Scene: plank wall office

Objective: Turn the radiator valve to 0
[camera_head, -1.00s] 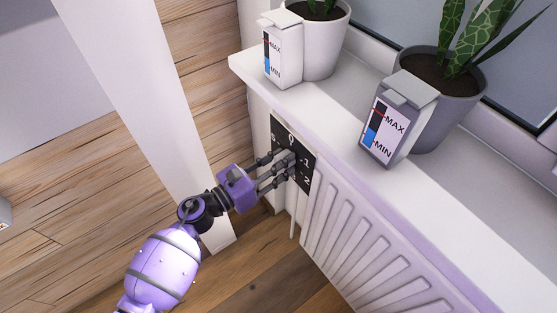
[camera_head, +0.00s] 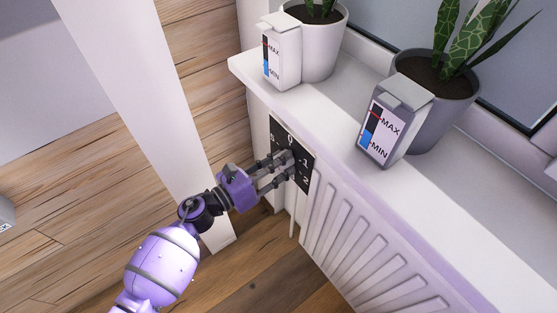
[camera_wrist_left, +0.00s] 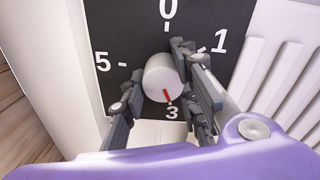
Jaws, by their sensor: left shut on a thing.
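The radiator valve is a round white knob (camera_wrist_left: 160,74) with a red pointer mark, in front of a black dial plate (camera_head: 279,137) with white numbers. In the left wrist view the red mark points down to the 3. The 0 is at the top of the plate (camera_wrist_left: 112,28), 1 at the right and 5 at the left. My left gripper (camera_head: 286,167) is shut on the knob, with its fingers (camera_wrist_left: 158,72) on either side of it. The fingers hide the knob in the head view and the 2 and 4 in the wrist view. My right gripper is not in view.
A white ribbed radiator (camera_head: 370,245) stands right of the dial under a white sill (camera_head: 335,125). On the sill are two potted plants (camera_head: 320,45) (camera_head: 440,105) and two level-gauge boxes (camera_head: 283,50) (camera_head: 395,120). A white post (camera_head: 150,100) stands left of my gripper.

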